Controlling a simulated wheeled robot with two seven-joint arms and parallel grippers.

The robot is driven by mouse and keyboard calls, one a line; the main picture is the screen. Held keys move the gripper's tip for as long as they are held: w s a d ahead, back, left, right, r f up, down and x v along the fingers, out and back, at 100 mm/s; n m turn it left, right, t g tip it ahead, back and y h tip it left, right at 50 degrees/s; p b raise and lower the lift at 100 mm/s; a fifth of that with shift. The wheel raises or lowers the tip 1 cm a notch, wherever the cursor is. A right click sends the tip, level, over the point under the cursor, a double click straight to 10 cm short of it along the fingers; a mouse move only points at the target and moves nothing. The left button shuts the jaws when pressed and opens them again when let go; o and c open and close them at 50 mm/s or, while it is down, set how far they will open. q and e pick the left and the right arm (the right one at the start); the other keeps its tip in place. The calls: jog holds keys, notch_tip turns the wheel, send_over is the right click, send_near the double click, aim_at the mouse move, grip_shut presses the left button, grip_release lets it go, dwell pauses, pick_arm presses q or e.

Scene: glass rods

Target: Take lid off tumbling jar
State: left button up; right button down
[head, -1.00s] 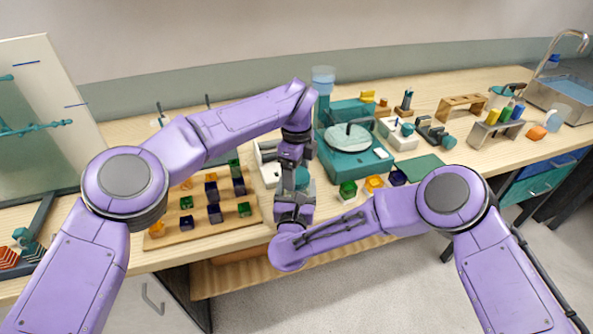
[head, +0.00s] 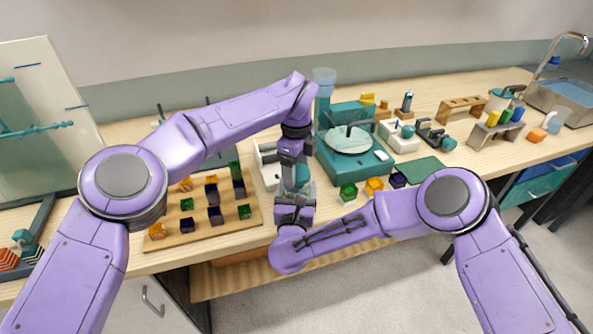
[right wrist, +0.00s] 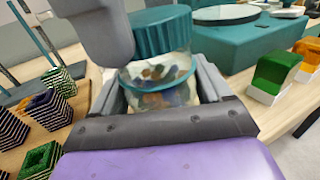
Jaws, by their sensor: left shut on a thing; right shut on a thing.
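The jar (right wrist: 160,97) is clear, with dark, brown and bluish pieces inside. In the right wrist view it stands between the fingers of my right gripper (right wrist: 160,100), which is shut on it. The ribbed teal lid (right wrist: 163,33) is above the jar's body, and a thin teal ring runs lower around the glass. I cannot tell whether lid and jar still touch. My left gripper (head: 297,178) comes from above and is shut on the lid (head: 303,174); its grey finger covers the lid's left side in the right wrist view. My right gripper also shows in the head view (head: 294,203).
A wooden board (head: 180,232) with several coloured glass cubes lies left of the grippers. A teal machine with a round plate (head: 347,168) stands to the right, with green and orange blocks (head: 348,191) before it. The bench's front edge is close below.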

aim_at(297, 171)
pick_arm(q)
jog(key=shift+r, duration=0.25)
jog(key=shift+d+r, duration=0.1)
jog(key=shift+r, duration=1.9)
pick_arm(e)
grip_release()
